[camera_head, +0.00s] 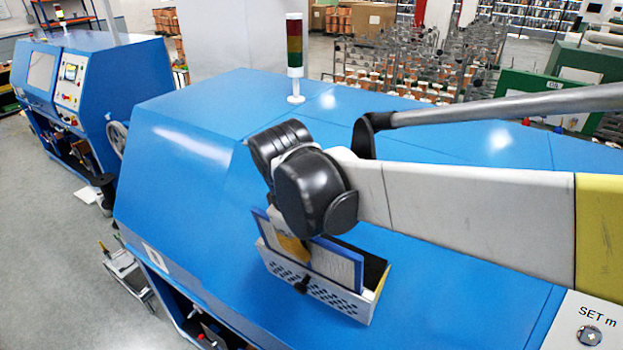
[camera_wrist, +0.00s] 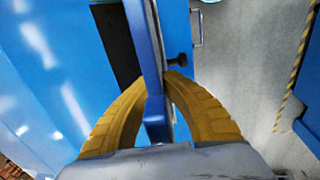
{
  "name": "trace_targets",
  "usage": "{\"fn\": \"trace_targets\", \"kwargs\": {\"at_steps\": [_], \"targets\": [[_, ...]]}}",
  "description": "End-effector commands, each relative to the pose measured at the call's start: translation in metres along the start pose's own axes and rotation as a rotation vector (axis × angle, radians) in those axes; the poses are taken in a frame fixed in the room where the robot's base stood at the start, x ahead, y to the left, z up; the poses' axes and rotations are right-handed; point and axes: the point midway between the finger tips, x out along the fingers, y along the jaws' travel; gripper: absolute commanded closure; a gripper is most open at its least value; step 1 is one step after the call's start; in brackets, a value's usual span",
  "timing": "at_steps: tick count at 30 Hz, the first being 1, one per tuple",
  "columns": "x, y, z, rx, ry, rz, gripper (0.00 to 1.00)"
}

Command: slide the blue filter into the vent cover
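The filter (camera_head: 338,263) is a thin panel with a blue frame and a pale face. My gripper (camera_head: 292,250) is shut on it, with yellow fingers pressed on both sides. In the wrist view the filter's blue edge (camera_wrist: 153,75) runs between the fingers (camera_wrist: 160,88). The vent cover (camera_head: 325,293) is a pale perforated box with a black knob on its front, on the sloped blue machine face. The filter stands up above the cover's front wall. Its lower edge is hidden behind that wall, so its depth cannot be told. A dark gap (camera_wrist: 116,40) shows left of the filter.
The blue machine (camera_head: 190,150) fills the middle, with a signal light (camera_head: 295,50) on top. Another blue machine (camera_head: 95,75) stands at the left. Grey floor (camera_head: 50,250) is open at the left. My arm comes in from the right.

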Motion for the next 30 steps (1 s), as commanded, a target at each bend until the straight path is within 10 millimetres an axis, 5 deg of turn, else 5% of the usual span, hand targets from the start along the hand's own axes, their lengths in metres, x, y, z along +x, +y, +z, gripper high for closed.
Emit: {"fn": "trace_targets", "kwargs": {"at_steps": [30], "targets": [[0.013, 0.0, 0.0, 0.0, 0.0, 0.0, 1.0]]}}
